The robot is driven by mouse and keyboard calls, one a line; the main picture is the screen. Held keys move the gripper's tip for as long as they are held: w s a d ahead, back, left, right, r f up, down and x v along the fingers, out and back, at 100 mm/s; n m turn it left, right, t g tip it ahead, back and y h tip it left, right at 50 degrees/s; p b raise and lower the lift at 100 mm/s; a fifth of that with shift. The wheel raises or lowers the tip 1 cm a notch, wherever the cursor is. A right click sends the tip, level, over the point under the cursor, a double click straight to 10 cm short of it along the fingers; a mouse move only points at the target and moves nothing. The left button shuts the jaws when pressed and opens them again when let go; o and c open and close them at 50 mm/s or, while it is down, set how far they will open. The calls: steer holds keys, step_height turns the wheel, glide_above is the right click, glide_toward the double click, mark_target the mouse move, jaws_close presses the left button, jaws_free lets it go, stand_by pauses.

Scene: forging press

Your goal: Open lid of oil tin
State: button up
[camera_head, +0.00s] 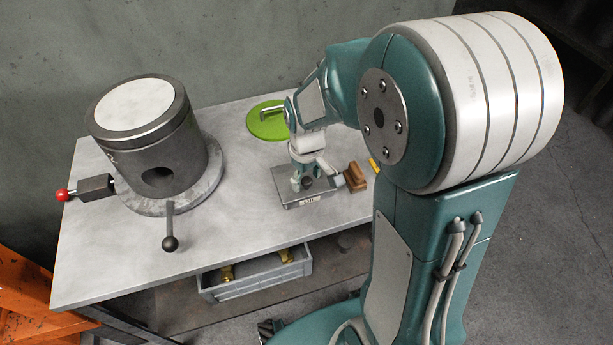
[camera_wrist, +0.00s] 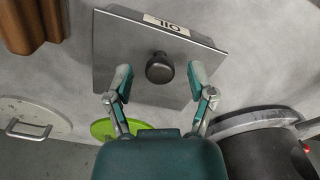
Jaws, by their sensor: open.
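The oil tin (camera_head: 300,201) is a flat grey metal box on the table, labelled OIL on its front side. In the wrist view its lid (camera_wrist: 120,50) shows as a flat grey plate with a round black knob (camera_wrist: 160,68) in the middle. My gripper (camera_wrist: 160,82) is open, with one finger on each side of the knob and a gap to it on both sides. In the head view my gripper (camera_head: 304,184) is over the tin and hides part of the lid. The lid sits on the tin.
A dark cylindrical press (camera_head: 150,140) with a red-knobbed handle stands at the left of the table (camera_head: 240,230). A green disc (camera_head: 262,124) lies behind the tin. A brown wooden block (camera_head: 355,177) is right of it. A grey crate (camera_head: 260,280) is below.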

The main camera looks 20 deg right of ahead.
jaws_close()
